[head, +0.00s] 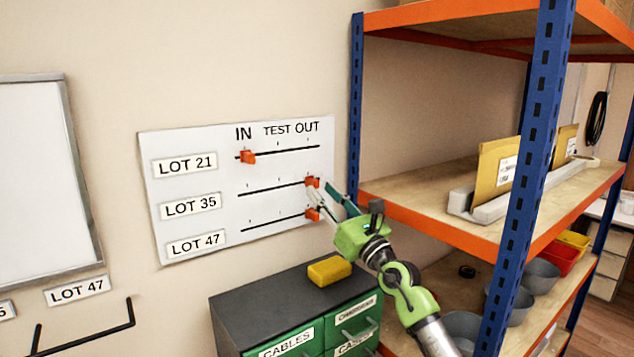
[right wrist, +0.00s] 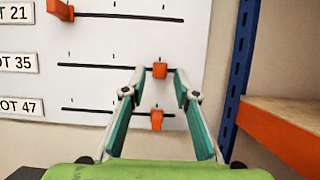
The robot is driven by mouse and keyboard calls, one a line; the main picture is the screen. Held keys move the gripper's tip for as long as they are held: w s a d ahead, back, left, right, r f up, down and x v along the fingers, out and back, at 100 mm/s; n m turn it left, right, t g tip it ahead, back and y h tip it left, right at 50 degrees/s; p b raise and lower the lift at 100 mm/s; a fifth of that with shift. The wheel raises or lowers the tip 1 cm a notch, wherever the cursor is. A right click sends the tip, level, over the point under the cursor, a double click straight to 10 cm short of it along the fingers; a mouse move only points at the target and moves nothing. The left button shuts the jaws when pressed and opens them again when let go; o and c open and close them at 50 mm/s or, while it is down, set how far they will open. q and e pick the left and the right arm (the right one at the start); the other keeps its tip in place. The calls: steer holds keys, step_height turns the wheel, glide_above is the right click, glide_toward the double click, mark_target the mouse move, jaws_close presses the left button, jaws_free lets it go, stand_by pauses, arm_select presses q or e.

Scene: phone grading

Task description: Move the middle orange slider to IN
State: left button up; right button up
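The white board (head: 160,232) on the wall has three slider tracks with IN, TEST and OUT marked above. The middle orange slider (head: 312,182) is on the LOT 35 track at the OUT end. In the right wrist view the middle slider (right wrist: 159,70) lies between and just beyond my open fingertips. My right gripper (head: 327,191) is in front of the board's right edge; it also shows in the right wrist view (right wrist: 156,95), fingers apart. I cannot tell whether it touches the slider. My left gripper is not in view.
The top slider (head: 248,157) is at IN; the bottom slider (head: 312,214) is at OUT, close below my gripper. A shelf with a blue post (head: 355,110) stands just right of the board. A yellow block (head: 329,269) lies on the cabinet (head: 265,303) below.

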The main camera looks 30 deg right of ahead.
mark_target(318, 185)
steer(key=shift+x, duration=1.05)
steer(key=shift+w+r, duration=0.2)
steer(key=shift+r, duration=0.05)
steer(key=shift+w, duration=0.2)
steer(key=shift+c, duration=0.4)
jaws_close()
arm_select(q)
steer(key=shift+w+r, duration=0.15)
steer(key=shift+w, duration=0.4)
